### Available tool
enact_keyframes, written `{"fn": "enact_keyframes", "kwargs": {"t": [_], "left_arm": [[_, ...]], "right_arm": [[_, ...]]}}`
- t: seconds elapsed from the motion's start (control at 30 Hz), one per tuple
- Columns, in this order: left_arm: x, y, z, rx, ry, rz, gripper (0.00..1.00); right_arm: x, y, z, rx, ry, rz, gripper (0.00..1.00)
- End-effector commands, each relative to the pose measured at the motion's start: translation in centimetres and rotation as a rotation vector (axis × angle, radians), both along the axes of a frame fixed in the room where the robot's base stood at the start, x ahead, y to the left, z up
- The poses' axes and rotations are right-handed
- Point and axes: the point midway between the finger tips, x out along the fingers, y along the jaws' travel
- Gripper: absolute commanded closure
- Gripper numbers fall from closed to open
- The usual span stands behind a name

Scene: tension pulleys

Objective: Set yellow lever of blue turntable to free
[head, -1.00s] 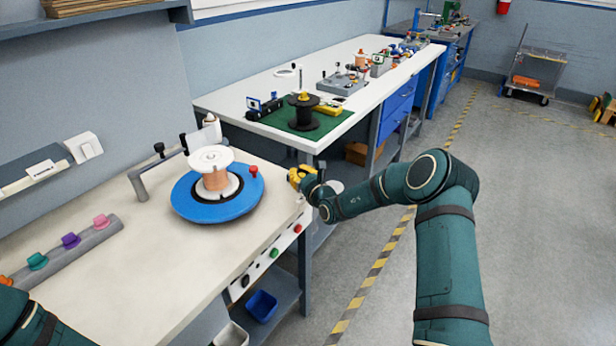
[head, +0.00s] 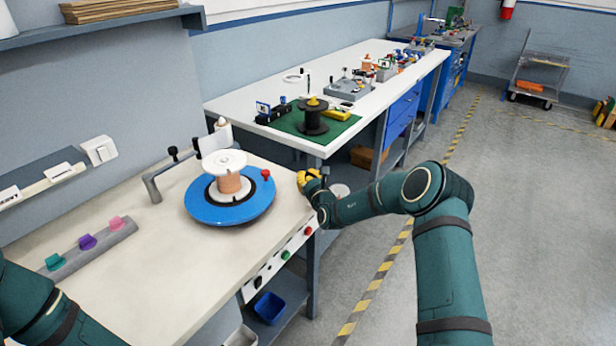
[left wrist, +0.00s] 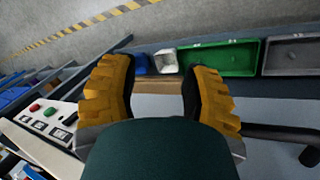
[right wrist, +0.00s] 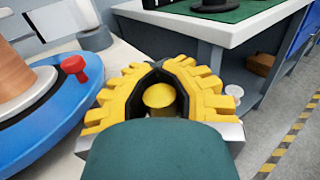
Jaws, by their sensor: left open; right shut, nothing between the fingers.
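The blue turntable (head: 232,212) sits on the near bench with a copper-coloured spool (head: 229,183) on it. A red knob (head: 266,174) stands on its right rim. A yellow round knob (right wrist: 159,97), apparently the yellow lever, shows between the fingers in the right wrist view. I cannot tell whether they touch it. My right gripper (head: 308,178) is shut with nothing gripped, just right of the turntable at the bench edge. It hides the knob in the head view. My left gripper (left wrist: 160,78) is open and empty in the left wrist view; the head view shows only my left arm.
A rail with coloured knobs (head: 88,243) lies on the bench's left. The front panel carries buttons (head: 285,255). Another bench (head: 370,100) with a green mat stands behind. Open floor lies to the right.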

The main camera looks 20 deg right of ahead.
Motion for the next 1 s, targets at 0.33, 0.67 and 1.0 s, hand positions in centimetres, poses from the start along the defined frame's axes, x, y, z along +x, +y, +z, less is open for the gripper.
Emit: {"fn": "enact_keyframes", "kwargs": {"t": [0.33,0.67,1.0], "left_arm": [[0.0,0.0,0.0,0.0,0.0,0.0,0.53],[0.0,0.0,0.0,0.0,0.0,0.0,0.53],[0.0,0.0,0.0,0.0,0.0,0.0,0.53]], "right_arm": [[-0.2,0.2,-0.5,0.003,0.01,0.005,0.47],[-0.1,0.1,-0.2,0.001,0.003,0.002,0.45],[-3.8,0.0,-0.1,0.001,0.006,0.002,0.45]]}}
